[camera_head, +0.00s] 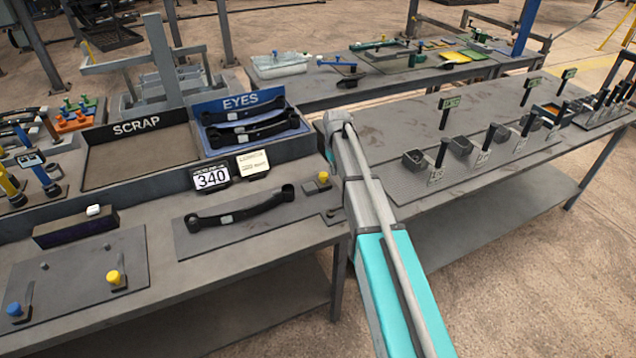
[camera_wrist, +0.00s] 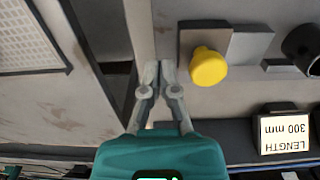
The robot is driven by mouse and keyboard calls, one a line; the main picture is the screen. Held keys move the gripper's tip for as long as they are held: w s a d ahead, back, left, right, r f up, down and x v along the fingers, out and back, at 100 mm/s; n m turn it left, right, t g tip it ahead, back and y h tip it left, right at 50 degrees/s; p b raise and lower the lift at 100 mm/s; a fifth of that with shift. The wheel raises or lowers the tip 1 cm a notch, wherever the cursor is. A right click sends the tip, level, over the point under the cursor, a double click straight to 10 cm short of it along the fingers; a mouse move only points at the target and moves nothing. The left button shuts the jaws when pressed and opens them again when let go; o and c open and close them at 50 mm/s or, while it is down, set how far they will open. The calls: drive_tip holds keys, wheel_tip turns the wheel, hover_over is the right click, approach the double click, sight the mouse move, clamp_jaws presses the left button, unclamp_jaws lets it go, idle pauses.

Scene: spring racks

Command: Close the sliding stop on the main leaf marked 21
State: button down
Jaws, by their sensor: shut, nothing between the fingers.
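A black leaf (camera_head: 235,208) with an eye at each end lies on a grey plate on the near bench. A small light label sits on it, too small to read as 21. In the wrist view the yellow knob (camera_wrist: 208,66) sits on a brown-grey block, with part of a black eye (camera_wrist: 303,47) farther right. My gripper (camera_wrist: 158,68) is shut and empty, left of the knob and apart from it in the picture. Its fingertips are hidden in the head view.
The card in the wrist view reads LENGTH 300 mm (camera_wrist: 284,134). SCRAP (camera_head: 85,180) and EYES (camera_head: 205,142) trays stand behind. Another plate with yellow and blue knobs (camera_head: 75,285) lies front left.

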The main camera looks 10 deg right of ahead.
sight(322, 174)
drive_tip(key=shift+s+a, duration=0.25)
drive_tip(key=shift+a, duration=0.55)
drive_tip(key=shift+s+a, duration=0.3)
drive_tip(key=shift+a, duration=0.55)
drive_tip(key=shift+s+a, duration=0.25)
drive_tip(key=shift+a, duration=0.55)
idle(0.6)
drive_tip(key=shift+d, duration=0.2)
idle(0.8)
drive_tip(key=shift+w+r+p, duration=0.1)
drive_tip(key=shift+r+p, duration=3.4)
drive_tip(key=shift+p, duration=0.05)
drive_tip(key=s+d+m, duration=0.1)
drive_tip(key=s+d, duration=0.1)
drive_tip(key=s, duration=1.2)
drive_tip(key=s+d+m, duration=0.2)
drive_tip(key=s+d, duration=0.1)
drive_tip(key=s, duration=1)
drive_tip(key=shift+s+m, duration=0.3)
drive_tip(key=shift+s, duration=0.05)
